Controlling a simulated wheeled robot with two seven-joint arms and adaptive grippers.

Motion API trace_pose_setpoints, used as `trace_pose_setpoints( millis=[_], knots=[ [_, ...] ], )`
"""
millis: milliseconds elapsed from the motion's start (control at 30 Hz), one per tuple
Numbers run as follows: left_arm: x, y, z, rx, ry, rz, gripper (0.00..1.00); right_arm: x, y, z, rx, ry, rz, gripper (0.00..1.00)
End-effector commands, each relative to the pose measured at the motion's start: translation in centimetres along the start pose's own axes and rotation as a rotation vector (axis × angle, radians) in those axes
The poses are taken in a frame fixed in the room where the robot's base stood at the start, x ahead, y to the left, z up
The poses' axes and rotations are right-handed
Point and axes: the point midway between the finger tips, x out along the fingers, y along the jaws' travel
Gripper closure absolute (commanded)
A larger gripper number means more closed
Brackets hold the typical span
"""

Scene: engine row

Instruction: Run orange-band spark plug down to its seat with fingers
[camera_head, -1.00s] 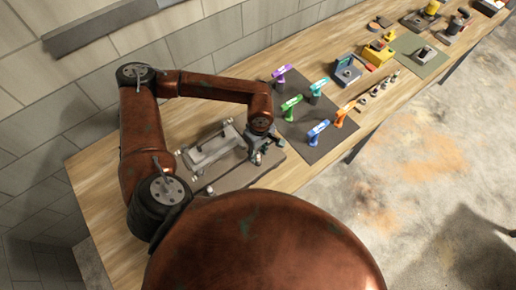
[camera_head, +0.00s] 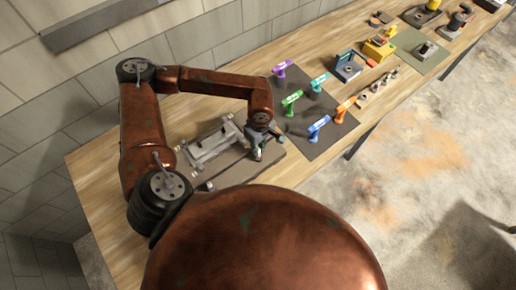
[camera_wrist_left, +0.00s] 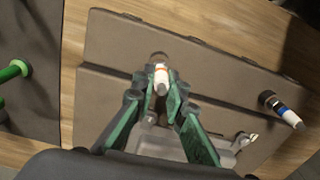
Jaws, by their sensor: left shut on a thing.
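The orange-band spark plug (camera_wrist_left: 161,76) is white with an orange band and stands between my left fingertips in the left wrist view. My left gripper (camera_wrist_left: 160,88) is shut on it; the gripper also shows in the head view (camera_head: 257,147), over the right end of the grey-brown plate (camera_head: 232,175). A dark round part shows just beyond the plug's far end; the thread and seat are hidden, so I cannot tell how deep it sits. A second plug with a blue band (camera_wrist_left: 281,109) stands to the right, apart from the gripper. My right gripper is not in view.
A pale metal frame (camera_head: 213,145) lies on the plate, left of the gripper. A dark mat (camera_head: 308,119) with several coloured-handled tools is close on the right. A blue-grey box (camera_head: 348,67) and several small parts stand farther along the bench. The wall runs behind.

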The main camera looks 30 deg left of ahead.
Motion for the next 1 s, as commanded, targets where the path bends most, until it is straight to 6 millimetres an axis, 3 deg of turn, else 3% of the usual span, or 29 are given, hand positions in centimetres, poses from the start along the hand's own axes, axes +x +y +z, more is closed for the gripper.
trace_pose_setpoints(
  millis=[167, 1000],
  knots=[
    [0.3, 0.1, 0.0, 0.131, 0.006, 0.003, 1.0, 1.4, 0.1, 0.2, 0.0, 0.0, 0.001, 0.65],
    [0.5, 0.2, 0.2, 1.176, 0.044, 0.001, 1.0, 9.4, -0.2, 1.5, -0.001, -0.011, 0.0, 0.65]
  ],
)
